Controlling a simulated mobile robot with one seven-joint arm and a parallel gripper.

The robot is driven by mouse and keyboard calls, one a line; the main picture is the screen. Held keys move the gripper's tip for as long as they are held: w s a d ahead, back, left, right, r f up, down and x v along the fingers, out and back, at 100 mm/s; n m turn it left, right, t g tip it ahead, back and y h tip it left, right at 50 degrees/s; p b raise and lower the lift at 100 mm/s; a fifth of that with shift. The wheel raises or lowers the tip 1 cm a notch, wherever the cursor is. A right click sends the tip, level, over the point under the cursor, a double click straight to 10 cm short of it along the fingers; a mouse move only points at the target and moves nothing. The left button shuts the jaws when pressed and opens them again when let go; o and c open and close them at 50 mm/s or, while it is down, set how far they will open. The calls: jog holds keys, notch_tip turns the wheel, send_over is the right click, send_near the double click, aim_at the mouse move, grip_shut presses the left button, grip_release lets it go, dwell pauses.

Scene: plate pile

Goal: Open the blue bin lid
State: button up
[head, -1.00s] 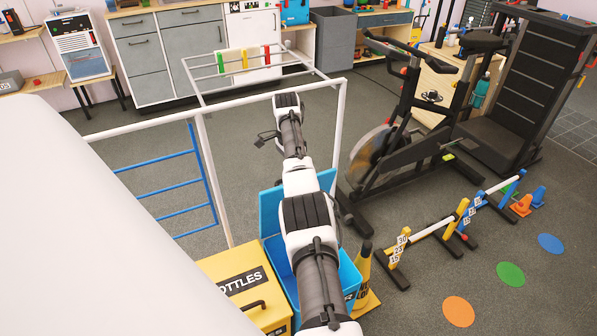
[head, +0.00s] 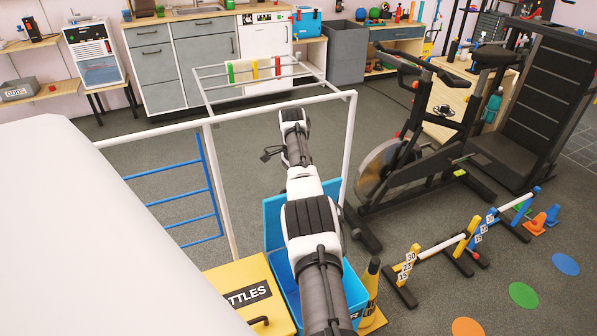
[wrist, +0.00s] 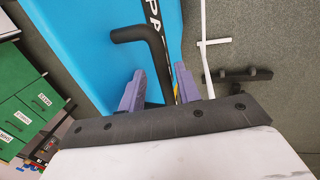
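The blue bin (head: 353,292) stands below my arm, and letters show on its front. Its blue lid (head: 274,228) stands raised at the back of the bin, partly hidden by my arm. In the wrist view a blue panel (wrist: 85,45) with the letters "PA" and a bent black handle (wrist: 157,62) fills the upper middle. My gripper (wrist: 160,80) has its two purple fingers apart, one on each side of the handle. Narrow gaps seem to show between handle and fingers.
A yellow bottles bin (head: 238,274) is close on the left of the blue bin. A white frame (head: 230,118) stands behind, and an exercise bike (head: 400,160) stands to the right.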

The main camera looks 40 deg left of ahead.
jog(key=shift+w+r, duration=0.1)
jog(key=shift+r, duration=0.4)
notch_tip(320, 180, up, 20)
jog(key=p, duration=0.7)
jog(key=shift+p, duration=0.3)
jog(key=shift+f, duration=0.15)
